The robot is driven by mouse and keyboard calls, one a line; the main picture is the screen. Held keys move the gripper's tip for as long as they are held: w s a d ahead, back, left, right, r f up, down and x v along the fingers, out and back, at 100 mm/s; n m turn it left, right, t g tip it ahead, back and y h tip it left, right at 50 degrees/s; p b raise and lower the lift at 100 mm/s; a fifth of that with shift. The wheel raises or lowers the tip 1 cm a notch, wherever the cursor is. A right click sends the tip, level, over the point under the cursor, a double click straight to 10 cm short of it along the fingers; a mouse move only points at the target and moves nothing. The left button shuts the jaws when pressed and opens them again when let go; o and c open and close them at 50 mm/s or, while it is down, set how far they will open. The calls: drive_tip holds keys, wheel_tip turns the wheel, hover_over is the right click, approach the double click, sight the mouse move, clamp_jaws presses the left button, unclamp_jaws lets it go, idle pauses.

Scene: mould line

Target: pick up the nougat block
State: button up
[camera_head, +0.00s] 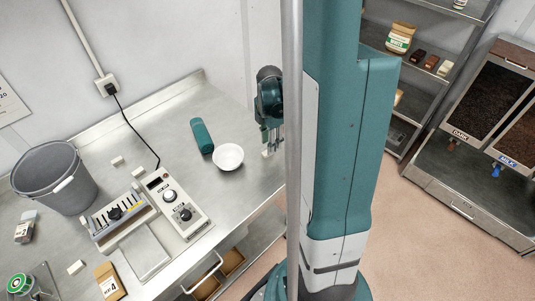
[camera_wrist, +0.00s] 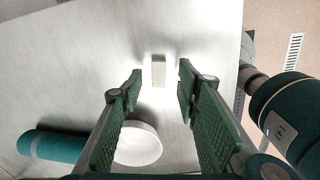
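A small pale cream block, which looks like the nougat block (camera_wrist: 158,71), rests on the metal worktop (camera_wrist: 70,80) in the wrist view. It lies just beyond my fingertips, roughly centred between them, with gaps on both sides. My gripper (camera_wrist: 160,84) is open, its green ribbed fingers spread and nothing between the pads. In the head view my gripper (camera_head: 270,139) points down at the worktop's right end, beside my column. The block (camera_head: 266,154) shows partly there, just under the fingertips. I cannot tell the exact height gap between fingertips and block.
A white bowl (camera_head: 228,157) and a green cylinder (camera_head: 202,135) are left of my gripper. Other pale blocks (camera_head: 117,161) lie farther left, near a control unit (camera_head: 174,202) and a grey bucket (camera_head: 54,176). The worktop's edge is close on the right.

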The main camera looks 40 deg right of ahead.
wheel_tip(320, 180, down, 2)
drive_tip(key=shift+w+a+f, duration=0.1)
drive_tip(key=shift+w, duration=0.05)
drive_tip(key=shift+f, duration=1.15)
drive_tip(key=c, duration=0.8)
